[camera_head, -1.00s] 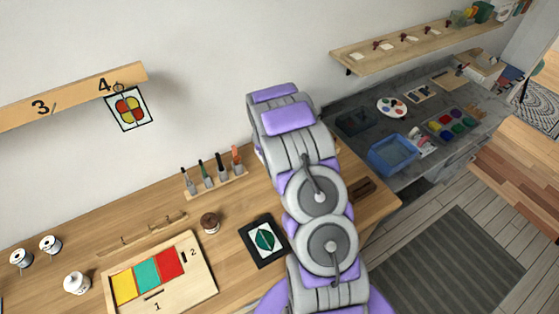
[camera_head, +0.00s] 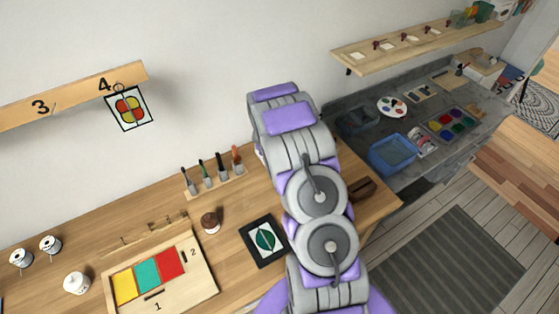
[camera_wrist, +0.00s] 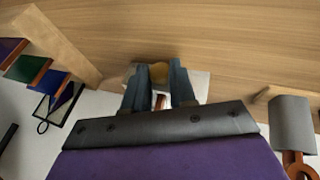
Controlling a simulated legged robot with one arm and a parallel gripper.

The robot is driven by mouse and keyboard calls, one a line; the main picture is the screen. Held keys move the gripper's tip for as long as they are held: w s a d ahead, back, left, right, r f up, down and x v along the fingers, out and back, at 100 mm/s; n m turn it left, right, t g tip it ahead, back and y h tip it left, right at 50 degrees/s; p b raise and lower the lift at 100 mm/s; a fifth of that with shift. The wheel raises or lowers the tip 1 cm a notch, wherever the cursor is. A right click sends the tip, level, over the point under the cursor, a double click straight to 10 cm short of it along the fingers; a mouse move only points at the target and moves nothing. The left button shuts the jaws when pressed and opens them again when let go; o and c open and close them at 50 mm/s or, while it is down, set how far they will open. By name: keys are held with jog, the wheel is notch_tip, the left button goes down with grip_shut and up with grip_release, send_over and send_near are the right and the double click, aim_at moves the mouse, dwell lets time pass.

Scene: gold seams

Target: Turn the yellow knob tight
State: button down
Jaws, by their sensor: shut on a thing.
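A pale plate (camera_wrist: 200,84) shows beside and behind the fingers. The knob's lower part is partly covered by the fingers, and how tight it sits cannot be seen. In the head view my own arm hides the gripper and the knob.
In the wrist view, a wooden bar with coloured pieces (camera_wrist: 52,84) is at left and a grey-and-orange object (camera_wrist: 293,125) at right. In the head view, a tile board (camera_head: 190,292), framed leaf picture (camera_head: 250,228) and tool rack (camera_head: 222,188) stand left of my arm.

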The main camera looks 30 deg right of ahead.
jog(key=shift+w+r, duration=0.1)
jog(key=shift+r, duration=0.05)
dwell(0.3)
jog(key=c, duration=1.2)
grip_release()
jog(key=p+v, duration=0.1)
jog(key=v, duration=1.6)
jog(key=shift+a+p, duration=0.2)
jog(key=shift+p, duration=0.2)
